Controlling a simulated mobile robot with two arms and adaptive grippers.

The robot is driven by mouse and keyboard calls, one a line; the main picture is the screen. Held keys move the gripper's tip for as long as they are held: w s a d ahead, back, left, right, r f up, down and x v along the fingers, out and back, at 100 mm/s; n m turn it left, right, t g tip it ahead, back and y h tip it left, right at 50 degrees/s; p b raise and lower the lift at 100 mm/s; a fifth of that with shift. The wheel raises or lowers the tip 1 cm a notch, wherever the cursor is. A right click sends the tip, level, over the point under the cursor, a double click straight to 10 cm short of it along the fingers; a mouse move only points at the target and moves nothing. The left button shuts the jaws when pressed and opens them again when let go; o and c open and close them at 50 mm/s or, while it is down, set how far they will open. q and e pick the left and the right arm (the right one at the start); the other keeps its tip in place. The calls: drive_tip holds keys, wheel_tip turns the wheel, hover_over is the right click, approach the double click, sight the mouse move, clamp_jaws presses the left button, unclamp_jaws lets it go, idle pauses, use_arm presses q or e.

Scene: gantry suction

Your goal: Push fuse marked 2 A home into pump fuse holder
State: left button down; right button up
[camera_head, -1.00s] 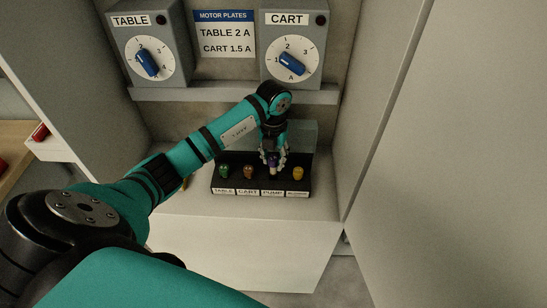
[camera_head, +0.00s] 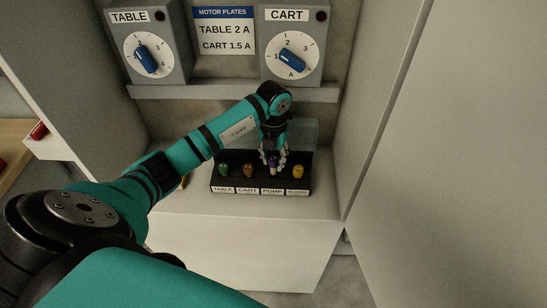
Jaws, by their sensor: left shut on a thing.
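A black fuse block (camera_head: 233,185) stands on the cabinet shelf, with labels TABLE, CART, PUMP and one too small to read. My left gripper (camera_head: 273,166) points down at the block and is shut on a purple fuse (camera_head: 272,160) above the PUMP label (camera_head: 272,191). The fuse's rating mark cannot be read, and the fingers partly hide it; I cannot tell how deep it sits in the pump holder. A green fuse (camera_head: 223,170) stands over TABLE, a brown fuse (camera_head: 249,170) over CART, and a yellow fuse (camera_head: 298,171) at the right. My right gripper is not in view.
A clear cover (camera_head: 303,134) stands up behind the block. Above are the TABLE dial box (camera_head: 120,45), the CART dial box (camera_head: 308,72) and a motor plates sign (camera_head: 224,50) reading TABLE 2 A, CART 1.5 A. The cabinet's right wall (camera_head: 365,120) is close to the block.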

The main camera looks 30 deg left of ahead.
use_arm(q)
drive_tip(key=shift+f+b, duration=0.3)
drive_tip(key=shift+f, duration=0.2)
drive_tip(key=shift+s+r, duration=0.1)
drive_tip(key=shift+r, duration=0.1)
drive_tip(key=shift+r+p, duration=0.3)
drive_tip(key=shift+p, duration=0.1)
drive_tip(key=shift+r, duration=0.1)
idle(1.3)
drive_tip(key=shift+f+b, duration=0.6)
drive_tip(key=shift+b, duration=0.1)
drive_tip(key=c, duration=0.9)
unclamp_jaws()
